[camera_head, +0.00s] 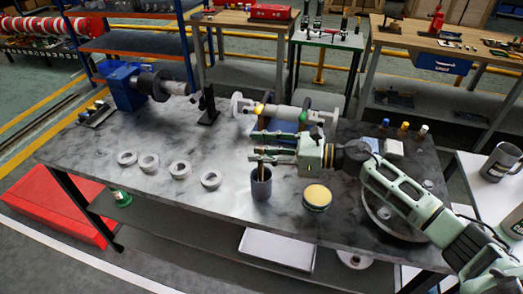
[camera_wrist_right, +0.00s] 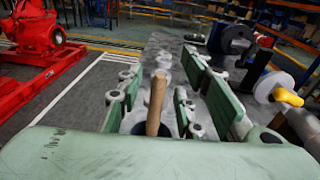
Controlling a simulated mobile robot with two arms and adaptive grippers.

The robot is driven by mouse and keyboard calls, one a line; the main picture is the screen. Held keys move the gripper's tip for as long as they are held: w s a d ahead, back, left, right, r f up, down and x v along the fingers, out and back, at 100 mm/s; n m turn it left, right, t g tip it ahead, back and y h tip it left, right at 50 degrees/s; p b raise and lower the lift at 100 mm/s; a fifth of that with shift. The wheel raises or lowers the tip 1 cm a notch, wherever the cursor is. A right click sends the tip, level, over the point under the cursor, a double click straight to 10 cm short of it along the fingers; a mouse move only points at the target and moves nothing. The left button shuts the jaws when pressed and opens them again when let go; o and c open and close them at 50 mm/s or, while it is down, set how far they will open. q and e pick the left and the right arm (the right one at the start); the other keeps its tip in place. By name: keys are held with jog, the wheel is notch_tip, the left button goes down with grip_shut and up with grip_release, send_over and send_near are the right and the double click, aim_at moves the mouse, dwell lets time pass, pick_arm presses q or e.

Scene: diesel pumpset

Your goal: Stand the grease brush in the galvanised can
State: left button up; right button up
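The dark grey can (camera_head: 261,187) stands upright near the table's front edge. The grease brush's wooden handle (camera_wrist_right: 156,104) sticks up from the can's mouth (camera_wrist_right: 148,128) in the right wrist view. The handle also shows just above the can in the head view (camera_head: 261,170); its bristle end is hidden. My right gripper (camera_head: 260,146) is just above and behind the can, with its fingers pointing left. In the right wrist view its fingers (camera_wrist_right: 157,97) are spread, with the handle between them and a gap on either side. My left gripper is not in view.
A yellow-lidded tin (camera_head: 317,196) stands right of the can. Several pale rings (camera_head: 150,163) lie to the left. A pump assembly (camera_head: 285,115) is behind the gripper, and a blue vise-like unit (camera_head: 124,85) sits at the far left.

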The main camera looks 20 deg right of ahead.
jog(key=shift+d, duration=0.1)
jog(key=v, duration=1.2)
dwell(0.6)
